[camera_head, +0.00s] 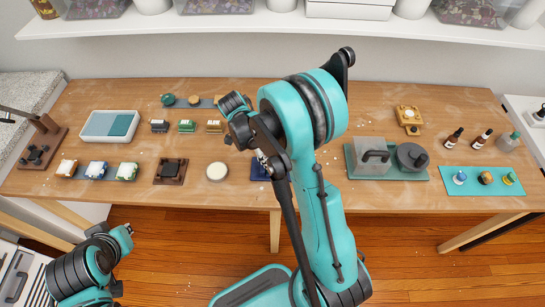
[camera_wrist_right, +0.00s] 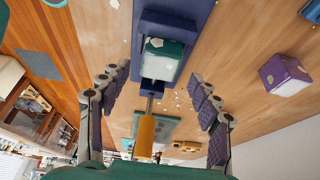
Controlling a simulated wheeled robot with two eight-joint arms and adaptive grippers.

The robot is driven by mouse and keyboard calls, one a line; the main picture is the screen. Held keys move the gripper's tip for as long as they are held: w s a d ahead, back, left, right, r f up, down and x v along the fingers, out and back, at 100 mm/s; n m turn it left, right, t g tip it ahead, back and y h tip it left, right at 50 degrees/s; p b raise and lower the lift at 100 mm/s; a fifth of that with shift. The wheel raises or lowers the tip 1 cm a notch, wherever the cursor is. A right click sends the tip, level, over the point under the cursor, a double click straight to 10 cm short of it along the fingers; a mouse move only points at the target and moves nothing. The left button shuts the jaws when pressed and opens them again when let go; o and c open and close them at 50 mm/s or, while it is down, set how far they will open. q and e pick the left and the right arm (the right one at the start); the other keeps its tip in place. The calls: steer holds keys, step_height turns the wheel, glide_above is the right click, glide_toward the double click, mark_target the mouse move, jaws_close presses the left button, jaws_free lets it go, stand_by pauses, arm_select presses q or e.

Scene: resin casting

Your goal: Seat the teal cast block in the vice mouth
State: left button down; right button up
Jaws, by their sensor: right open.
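The blue vice (camera_wrist_right: 172,28) is in the middle of the right wrist view, with its screw and orange handle (camera_wrist_right: 145,135) pointing toward me. The teal cast block (camera_wrist_right: 161,62), with a whitish patch on its top, sits in the vice mouth; I cannot tell how deep. My right gripper (camera_wrist_right: 159,76) is open, its purple-padded fingers apart on either side of the block, seemingly not touching it. In the head view my right arm covers most of the vice (camera_head: 260,170) and hides the block.
A purple block (camera_wrist_right: 285,75) stands right of the vice in the wrist view. In the head view, a green base (camera_head: 405,176) with a grey box is right of my arm; a round white dish (camera_head: 217,171) is left of the vice.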

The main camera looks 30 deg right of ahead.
steer(key=p+v, duration=0.2)
steer(key=v, duration=0.6)
steer(key=s+a+r+n+t+y, duration=0.2)
steer(key=s+a+r+n+t, duration=0.1)
steer(key=n, duration=0.9)
steer(key=s+a+r+n+t+y, duration=0.2)
steer(key=s+r+n+t, duration=0.4)
steer(key=s+n, duration=0.4)
steer(key=shift+s+a+r+n+t, duration=0.3)
steer(key=shift+a+r+n, duration=0.55)
steer(key=shift+n, duration=0.35)
